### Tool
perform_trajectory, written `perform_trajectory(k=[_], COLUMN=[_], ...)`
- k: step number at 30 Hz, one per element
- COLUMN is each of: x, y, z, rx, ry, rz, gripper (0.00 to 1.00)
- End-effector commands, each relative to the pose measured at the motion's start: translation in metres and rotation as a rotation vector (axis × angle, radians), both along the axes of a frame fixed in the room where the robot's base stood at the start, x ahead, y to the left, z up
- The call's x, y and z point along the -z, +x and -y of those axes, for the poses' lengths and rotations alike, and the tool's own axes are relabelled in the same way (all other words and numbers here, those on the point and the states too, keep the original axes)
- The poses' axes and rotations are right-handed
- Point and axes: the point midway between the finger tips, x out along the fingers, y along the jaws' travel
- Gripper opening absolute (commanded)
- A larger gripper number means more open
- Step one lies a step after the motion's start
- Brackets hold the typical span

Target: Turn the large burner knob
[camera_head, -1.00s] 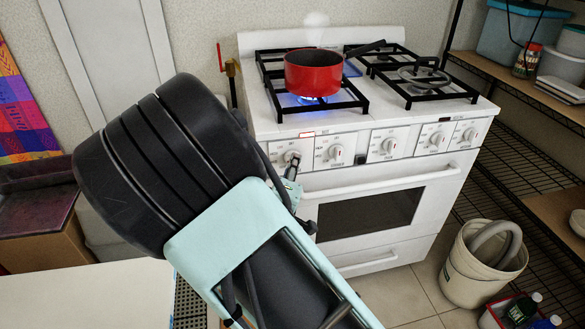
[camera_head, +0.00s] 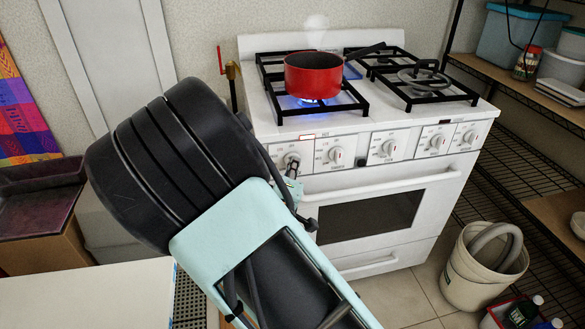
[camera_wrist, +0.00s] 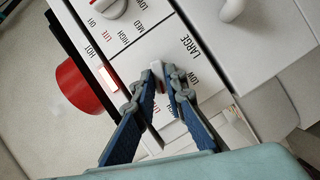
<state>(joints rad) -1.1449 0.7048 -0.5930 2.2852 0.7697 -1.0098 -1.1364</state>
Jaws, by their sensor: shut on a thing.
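The large burner knob is a white dial at the left end of the stove's front panel in the head view (camera_head: 290,158). In the wrist view a pale part of the knob (camera_wrist: 157,72) shows between the blue-grey fingertips, beside the printed word LARGE. My gripper (camera_wrist: 160,86) is shut on this knob; in the head view my gripper (camera_head: 292,172) is small and at the panel. The fingers hide most of the knob, so its exact angle is unclear.
A red pot (camera_head: 313,76) stands over a blue flame on the front left burner. Other white knobs (camera_head: 336,156) line the panel to the right. The oven handle (camera_head: 385,187) juts out below. A white bucket (camera_head: 487,262) stands right of the stove.

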Motion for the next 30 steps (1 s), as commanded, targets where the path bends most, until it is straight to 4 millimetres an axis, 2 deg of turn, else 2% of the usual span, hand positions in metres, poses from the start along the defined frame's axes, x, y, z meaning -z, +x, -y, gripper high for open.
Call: perform_trajectory(k=[11,30], x=[-0.0036,-0.0023], y=[0.0007,0.0020], z=[0.0017,0.0066], rx=[0.003,0.003], ry=[0.153,0.727], rz=[-0.043,-0.202], gripper=[0.00,0.00])
